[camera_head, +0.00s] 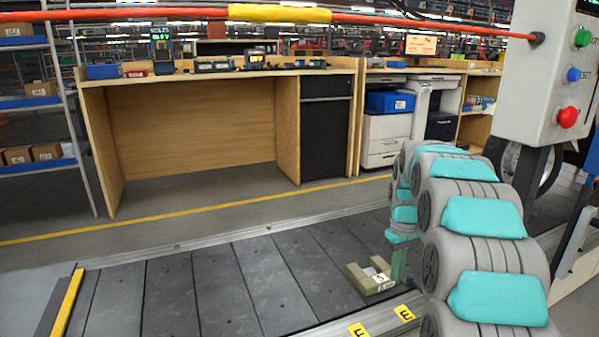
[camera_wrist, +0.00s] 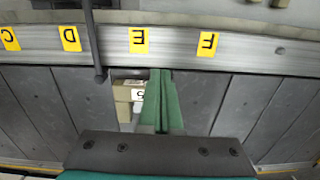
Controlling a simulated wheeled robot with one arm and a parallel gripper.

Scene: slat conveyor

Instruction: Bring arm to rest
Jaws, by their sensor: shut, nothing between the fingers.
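My arm (camera_head: 470,215), grey segments with teal pads, comes in from the right in the head view and curves down over the slat conveyor. My gripper (camera_head: 398,278) hangs low over the slats, its green fingers partly hidden by my arm. In the wrist view my gripper (camera_wrist: 161,72) has its two green fingers together with nothing between them.
The conveyor's dark slats (camera_head: 210,290) are clear to the left. Yellow letter tags (camera_wrist: 139,40) mark its rail. A control box with buttons (camera_head: 550,75) stands at the right. A red-orange bar (camera_head: 420,22) crosses above. A wooden workbench (camera_head: 190,120) stands behind.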

